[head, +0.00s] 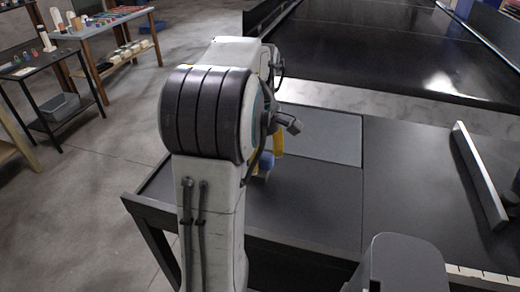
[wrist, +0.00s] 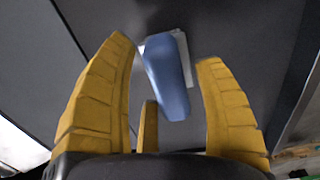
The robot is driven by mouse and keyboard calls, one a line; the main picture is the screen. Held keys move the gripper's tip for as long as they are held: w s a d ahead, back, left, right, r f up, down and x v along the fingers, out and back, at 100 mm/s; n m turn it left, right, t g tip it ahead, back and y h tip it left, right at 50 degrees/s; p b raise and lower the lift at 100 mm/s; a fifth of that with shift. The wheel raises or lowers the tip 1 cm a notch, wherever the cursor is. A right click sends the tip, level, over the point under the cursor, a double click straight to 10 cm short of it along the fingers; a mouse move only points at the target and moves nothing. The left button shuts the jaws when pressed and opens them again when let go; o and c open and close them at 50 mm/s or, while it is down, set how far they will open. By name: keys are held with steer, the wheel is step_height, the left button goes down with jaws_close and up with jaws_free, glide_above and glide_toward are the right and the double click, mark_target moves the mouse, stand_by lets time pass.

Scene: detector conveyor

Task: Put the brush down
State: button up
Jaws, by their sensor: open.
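The brush shows as a blue piece (wrist: 168,78) in the wrist view, with a pale grey-white part partly visible behind it. My gripper (wrist: 166,52) is open, with yellow fingers spread on either side of the brush and a third finger below. Gaps show between the brush and the two side fingers. In the head view, a bit of the blue brush (head: 266,160) shows low over the dark table, just below a yellow finger of my gripper (head: 278,144). My arm hides most of both there, so I cannot tell whether the brush touches the table.
The dark table (head: 310,205) is bare around the brush, with a grey panel (head: 325,138) behind. A raised grey bar (head: 478,175) stands at the right. A wide black conveyor (head: 385,50) lies beyond. Side tables with small items (head: 105,22) stand at the far left.

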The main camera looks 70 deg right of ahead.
step_height(320, 180, up, 12)
steer(key=p, duration=0.1)
steer(key=shift+r, duration=0.15)
stand_by(0.4)
